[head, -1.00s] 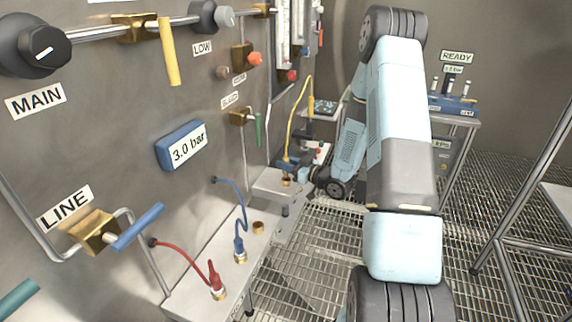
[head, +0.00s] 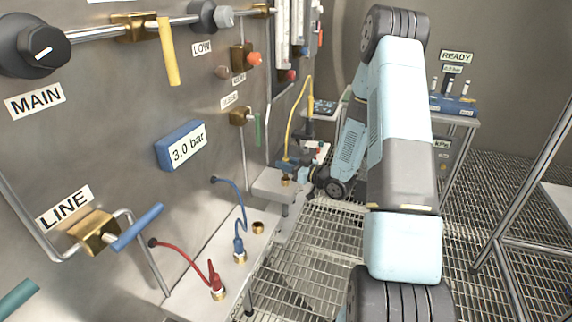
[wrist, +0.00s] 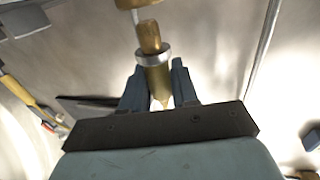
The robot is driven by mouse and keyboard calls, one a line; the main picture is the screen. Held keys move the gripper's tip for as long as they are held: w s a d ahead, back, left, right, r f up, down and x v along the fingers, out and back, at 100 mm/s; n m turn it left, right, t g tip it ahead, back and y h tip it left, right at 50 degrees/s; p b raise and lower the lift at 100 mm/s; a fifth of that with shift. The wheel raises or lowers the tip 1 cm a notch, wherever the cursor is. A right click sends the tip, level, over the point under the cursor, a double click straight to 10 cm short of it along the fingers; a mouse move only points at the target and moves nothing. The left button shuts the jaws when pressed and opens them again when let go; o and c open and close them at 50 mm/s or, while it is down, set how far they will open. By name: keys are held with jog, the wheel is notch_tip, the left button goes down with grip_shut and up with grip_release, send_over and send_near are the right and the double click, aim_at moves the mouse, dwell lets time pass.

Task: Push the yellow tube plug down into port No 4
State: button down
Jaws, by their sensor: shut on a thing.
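The yellow tube (head: 293,106) arches at the wall and runs down to my gripper (head: 289,164), far along the bench in the head view. In the wrist view my gripper (wrist: 155,92) is shut on the plug (wrist: 156,75), a brass-coloured cylinder with a pale metal ring. A brass port (head: 285,182) sits on a raised block just below my gripper in the head view. Its number cannot be read. The plug's lower end is too small to tell whether it is inside the port or just above it.
A red plug (head: 217,283) and a blue plug (head: 239,247) stand in nearer ports. An empty brass port (head: 258,228) lies between the blue plug and the raised block. A green-handled valve (head: 240,117) projects from the wall above. Open grating (head: 330,255) lies right of the bench.

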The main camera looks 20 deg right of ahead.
jog(key=shift+f, duration=1.6)
jog(key=c, duration=0.8)
grip_release()
jog(key=shift+d, duration=0.1)
jog(key=v, duration=1.3)
jog(key=shift+s+d, duration=0.25)
